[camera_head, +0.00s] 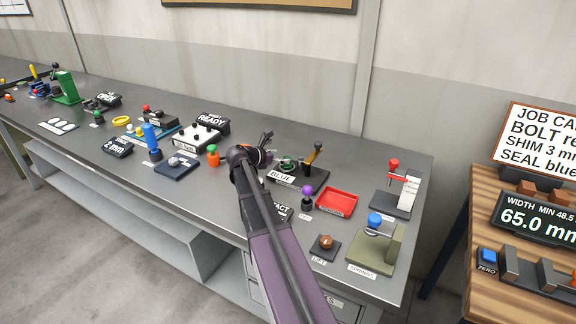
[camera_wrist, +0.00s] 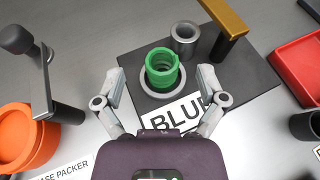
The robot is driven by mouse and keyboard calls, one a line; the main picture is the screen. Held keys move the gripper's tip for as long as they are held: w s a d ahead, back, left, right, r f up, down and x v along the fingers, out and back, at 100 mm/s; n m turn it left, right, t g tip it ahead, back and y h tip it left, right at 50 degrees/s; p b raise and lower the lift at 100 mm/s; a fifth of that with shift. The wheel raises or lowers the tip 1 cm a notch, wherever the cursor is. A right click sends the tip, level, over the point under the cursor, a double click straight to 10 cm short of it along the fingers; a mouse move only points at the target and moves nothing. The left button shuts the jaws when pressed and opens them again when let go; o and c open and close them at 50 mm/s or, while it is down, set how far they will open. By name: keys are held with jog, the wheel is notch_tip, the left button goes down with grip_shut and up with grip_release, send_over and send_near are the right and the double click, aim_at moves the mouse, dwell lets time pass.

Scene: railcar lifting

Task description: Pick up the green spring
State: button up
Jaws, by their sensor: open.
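The green spring (camera_wrist: 161,66) stands upright in a grey ring seat (camera_wrist: 163,92) on a dark plate (camera_wrist: 217,92) with a label that starts "BLU". My gripper (camera_wrist: 161,84) is open and empty. Its two fingers lie to the left and right of the spring in the wrist view, with space on both sides. I cannot tell how high the fingertips are above the plate. In the head view my gripper (camera_head: 265,141) is by the plate.
A grey metal cup (camera_wrist: 185,38) and a post with a gold arm (camera_wrist: 228,22) stand close behind the spring. A red tray (camera_wrist: 300,62) is to the right. An orange container (camera_wrist: 24,138) and a crank handle (camera_wrist: 32,50) are on the left.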

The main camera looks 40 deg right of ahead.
aim_at(288, 157)
jog(key=shift+d+f+b, duration=0.65)
jog(key=shift+d+f, duration=0.3)
jog(key=shift+d, duration=0.3)
jog(key=shift+d+f, duration=0.1)
jog(key=shift+d, duration=0.45)
jog(key=shift+c, duration=0.2)
grip_shut()
